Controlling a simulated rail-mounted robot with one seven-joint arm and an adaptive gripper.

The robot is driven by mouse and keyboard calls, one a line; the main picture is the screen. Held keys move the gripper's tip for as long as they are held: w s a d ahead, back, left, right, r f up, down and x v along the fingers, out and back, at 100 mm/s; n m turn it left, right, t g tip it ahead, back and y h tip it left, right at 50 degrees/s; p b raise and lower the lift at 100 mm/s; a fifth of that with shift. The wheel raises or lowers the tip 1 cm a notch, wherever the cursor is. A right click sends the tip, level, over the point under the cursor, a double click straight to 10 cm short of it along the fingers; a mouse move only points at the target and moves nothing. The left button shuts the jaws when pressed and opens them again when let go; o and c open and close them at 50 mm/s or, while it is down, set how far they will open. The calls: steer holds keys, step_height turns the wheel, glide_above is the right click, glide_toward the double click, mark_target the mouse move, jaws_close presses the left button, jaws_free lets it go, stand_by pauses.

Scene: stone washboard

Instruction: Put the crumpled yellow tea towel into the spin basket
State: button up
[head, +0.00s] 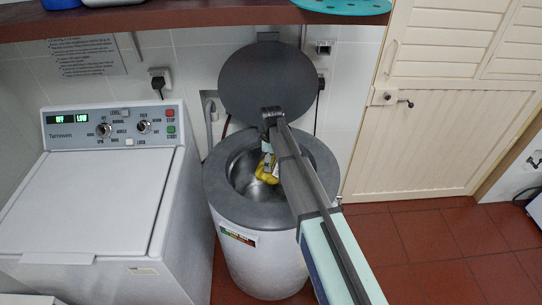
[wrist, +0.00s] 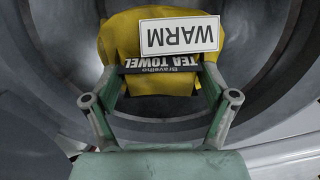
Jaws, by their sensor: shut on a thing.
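The yellow tea towel (head: 267,172) is bunched between the fingers of my gripper (head: 267,158), at the mouth of the spin basket (head: 242,176). My gripper (wrist: 160,72) is shut on the towel. The grey basket wall (wrist: 60,62) curves around it in that view. I cannot tell whether the towel touches the basket's bottom. My arm hides the right part of the opening.
The spinner's round dark lid (head: 267,82) stands open behind the opening. A white washing machine (head: 95,205) stands close on the left. A wooden shelf (head: 190,22) runs above. Red tiled floor (head: 440,240) is clear on the right, before a cream door (head: 420,140).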

step_height(320, 180, down, 24)
steer(key=b, duration=0.9)
steer(key=shift+r, duration=0.15)
steer(key=o, duration=1.2)
steer(key=shift+r, duration=0.15)
